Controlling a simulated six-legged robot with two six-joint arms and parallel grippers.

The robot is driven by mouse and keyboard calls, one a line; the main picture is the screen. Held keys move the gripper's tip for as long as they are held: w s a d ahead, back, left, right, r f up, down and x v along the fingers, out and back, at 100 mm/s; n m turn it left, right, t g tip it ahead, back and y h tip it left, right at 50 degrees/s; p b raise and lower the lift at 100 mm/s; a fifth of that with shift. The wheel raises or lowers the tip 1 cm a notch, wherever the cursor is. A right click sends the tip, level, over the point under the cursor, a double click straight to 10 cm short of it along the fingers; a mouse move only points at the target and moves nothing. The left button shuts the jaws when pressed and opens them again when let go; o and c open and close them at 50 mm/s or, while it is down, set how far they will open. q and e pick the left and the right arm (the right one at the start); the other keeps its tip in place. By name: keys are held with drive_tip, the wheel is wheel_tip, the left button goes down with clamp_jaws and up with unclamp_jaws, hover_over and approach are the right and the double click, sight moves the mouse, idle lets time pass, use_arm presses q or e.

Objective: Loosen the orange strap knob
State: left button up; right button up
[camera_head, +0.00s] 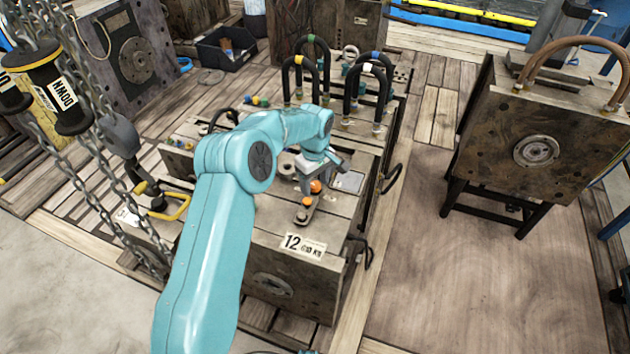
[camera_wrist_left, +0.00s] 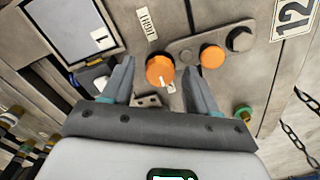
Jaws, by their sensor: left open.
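Two orange knobs sit on the mould's top face. The larger one, with a white mark (camera_wrist_left: 159,69), appears between my left gripper's fingers in the wrist view; in the head view an orange knob (camera_head: 315,186) shows just below the gripper. The smaller orange knob (camera_wrist_left: 212,56) sits on a grey strap plate beside a dark bolt (camera_wrist_left: 239,39), outside the right-hand finger; it also shows in the head view (camera_head: 307,201). My left gripper (camera_head: 322,167) is open, its fingers (camera_wrist_left: 159,66) apart on either side of the marked knob. I cannot tell whether they touch it.
The mould (camera_head: 300,262) carries a "12" label (camera_head: 303,246). Several dark lifting loops (camera_head: 298,75) stand behind the gripper. Chains (camera_head: 95,150) and a pendant control (camera_head: 60,95) hang at left. Another mould (camera_head: 540,130) stands on a frame at right, with open floor between.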

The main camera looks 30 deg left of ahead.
sight(314, 186)
use_arm(q)
wheel_tip(314, 186, up, 16)
drive_tip(key=p, duration=0.3)
drive_tip(key=shift+r, duration=0.15)
use_arm(e)
wheel_tip(314, 186, up, 3)
use_arm(q)
drive_tip(key=shift+s, duration=0.15)
use_arm(e)
drive_tip(key=shift+s, duration=0.1)
